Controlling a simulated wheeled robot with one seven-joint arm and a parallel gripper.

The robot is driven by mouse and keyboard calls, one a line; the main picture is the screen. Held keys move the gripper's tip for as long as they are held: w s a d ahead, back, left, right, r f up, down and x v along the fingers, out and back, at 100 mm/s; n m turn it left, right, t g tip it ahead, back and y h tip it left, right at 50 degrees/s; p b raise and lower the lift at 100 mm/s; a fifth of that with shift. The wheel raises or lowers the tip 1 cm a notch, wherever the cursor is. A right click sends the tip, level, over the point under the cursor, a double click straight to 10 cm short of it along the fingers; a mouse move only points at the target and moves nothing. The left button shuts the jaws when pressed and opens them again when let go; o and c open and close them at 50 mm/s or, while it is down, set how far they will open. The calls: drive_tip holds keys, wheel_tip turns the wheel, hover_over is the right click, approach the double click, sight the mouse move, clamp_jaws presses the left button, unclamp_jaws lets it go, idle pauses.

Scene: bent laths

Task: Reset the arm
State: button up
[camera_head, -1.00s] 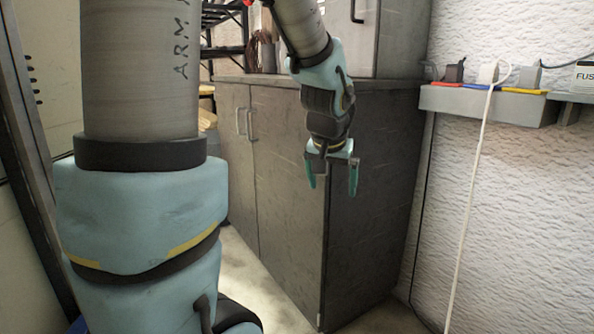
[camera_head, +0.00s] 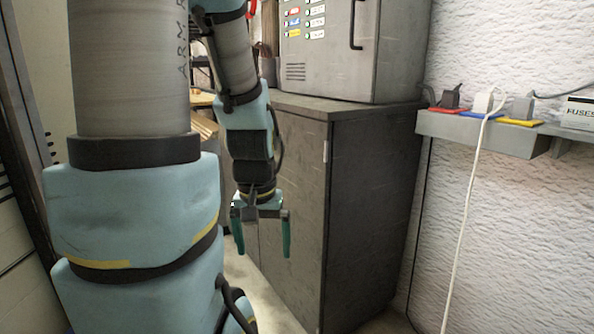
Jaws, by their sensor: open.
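My gripper (camera_head: 262,236) hangs from my bent arm, pointing down in front of the dark grey cabinet (camera_head: 367,215). Its two green fingers are spread apart with nothing between them. The gripper is below the level of the cabinet top. I cannot tell how far it is from the cabinet front. My thick upper arm and blue joint fill the left of the view and hide what is behind them.
A grey metal box (camera_head: 330,50) with a handle and coloured labels stands on the cabinet. A wall shelf (camera_head: 480,132) at right holds plugs on coloured pads and a fuses box (camera_head: 578,112). A white cable (camera_head: 467,200) hangs from it. Some pale floor shows below.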

wheel_tip(320, 180, up, 16)
drive_tip(key=p, duration=1.3)
drive_tip(key=shift+f+p, duration=0.2)
drive_tip(key=shift+p, duration=0.1)
